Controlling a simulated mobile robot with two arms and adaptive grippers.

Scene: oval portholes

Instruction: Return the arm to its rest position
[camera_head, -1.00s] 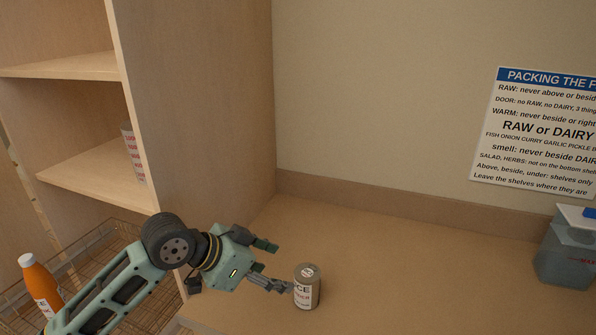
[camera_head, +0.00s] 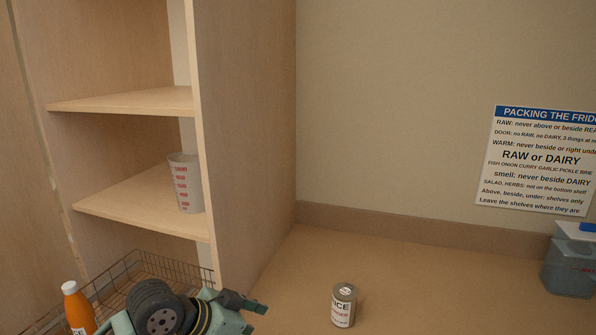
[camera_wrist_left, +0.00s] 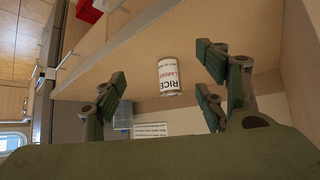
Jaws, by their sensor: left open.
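A small can labelled RICE (camera_head: 343,305) stands upright on the tan counter (camera_head: 400,270) in the head view. It also shows in the left wrist view (camera_wrist_left: 169,75), beyond and between the fingers, and nothing touches it. My left gripper (camera_head: 243,302) is at the bottom of the head view, left of the can and apart from it, partly cut off by the frame edge. In the left wrist view its fingers (camera_wrist_left: 158,88) are spread apart and empty. My right gripper is not in view.
Wooden shelves (camera_head: 140,205) stand at the left, with a labelled white cup (camera_head: 186,183) on one. A wire basket (camera_head: 135,270) and an orange bottle (camera_head: 77,308) are below. A grey-blue container (camera_head: 570,262) stands at the right, under a wall sign (camera_head: 540,160). The counter's middle is clear.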

